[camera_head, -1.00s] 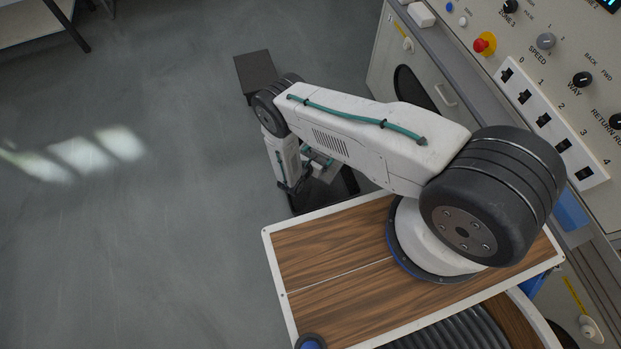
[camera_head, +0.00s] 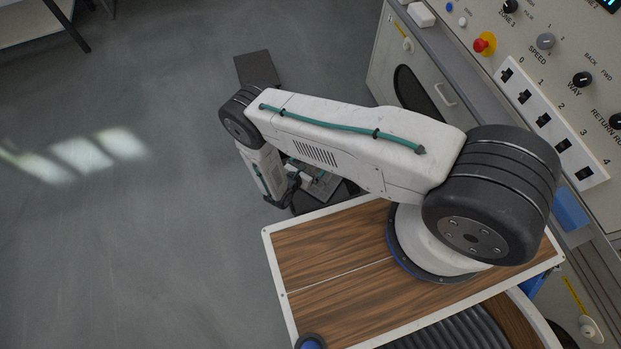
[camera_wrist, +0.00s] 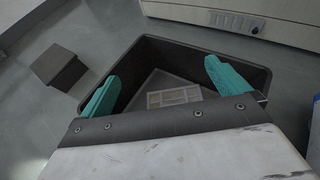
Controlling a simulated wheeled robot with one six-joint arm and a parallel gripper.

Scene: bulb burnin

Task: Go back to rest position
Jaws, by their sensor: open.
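In the wrist view my gripper (camera_wrist: 162,88) is open, its two teal fingers spread wide with nothing between them. It points down toward a dark open bin (camera_wrist: 258,76) on the floor, with a light grey slotted piece (camera_wrist: 174,96) lying inside. In the head view my arm reaches left from its round base on the wood-topped deck (camera_head: 320,262), and its forearm hangs down beyond the deck's far edge. The gripper's fingertips are hidden there behind the arm. Part of the dark bin (camera_head: 308,203) shows beside the forearm.
A dark box (camera_head: 257,68) stands on the floor beyond the elbow; it also shows in the wrist view (camera_wrist: 58,66). A control panel with a red button (camera_head: 484,44) and several knobs lines the right side. A table corner is at top left. The left floor is clear.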

